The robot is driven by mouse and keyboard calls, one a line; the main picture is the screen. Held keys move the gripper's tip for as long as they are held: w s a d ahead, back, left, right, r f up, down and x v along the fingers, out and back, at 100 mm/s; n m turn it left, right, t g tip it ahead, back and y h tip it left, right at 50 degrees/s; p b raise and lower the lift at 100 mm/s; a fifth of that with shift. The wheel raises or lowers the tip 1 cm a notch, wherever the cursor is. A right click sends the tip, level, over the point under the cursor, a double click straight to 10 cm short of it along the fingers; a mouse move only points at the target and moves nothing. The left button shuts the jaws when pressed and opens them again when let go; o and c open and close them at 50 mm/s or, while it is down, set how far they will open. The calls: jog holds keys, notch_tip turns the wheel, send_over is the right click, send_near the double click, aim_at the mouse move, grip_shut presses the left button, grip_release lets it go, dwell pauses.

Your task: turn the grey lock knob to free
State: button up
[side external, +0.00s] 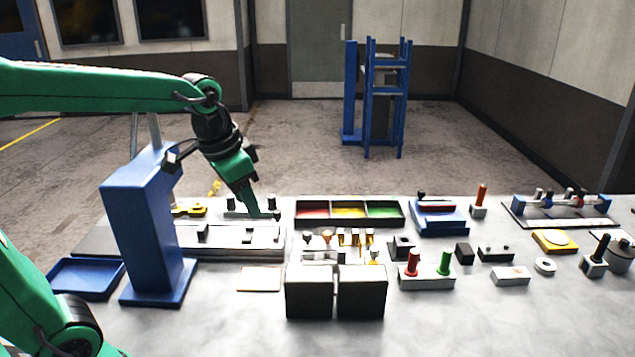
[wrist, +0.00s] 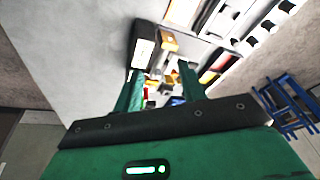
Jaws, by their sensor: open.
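My gripper (side external: 262,213) is open, reaching down from the upper left over the back of the table. Its two green fingers (wrist: 160,84) stand apart in the wrist view, with nothing clearly held between them. Beside the fingertips is a light fixture (side external: 236,211) with small upright dark knobs, partly hidden by the gripper. I cannot tell whether the fingers touch it. A blue bracketed fixture (side external: 562,202) at the far right also carries small knobs. Which of these is the grey lock knob is too small to tell.
A blue post (side external: 155,235) stands left of the gripper, beside a blue tray (side external: 85,278). Right of it are a three-part coloured tray (side external: 350,224), two dark blocks (side external: 361,292) and red and green pegs (side external: 427,265). The front right of the table is clear.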

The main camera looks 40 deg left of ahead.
jog(key=w+a+f+m+g, duration=0.1)
jog(key=w+f+m+g, duration=0.15)
jog(key=w, duration=0.75)
jog(key=m, duration=0.1)
send_over(307, 233)
jog(key=shift+g, duration=0.45)
notch_tip(307, 233, down, 6)
jog(key=shift+f, duration=0.15)
jog(key=shift+f, duration=0.15)
jog(key=shift+f, duration=3.8)
grip_shut()
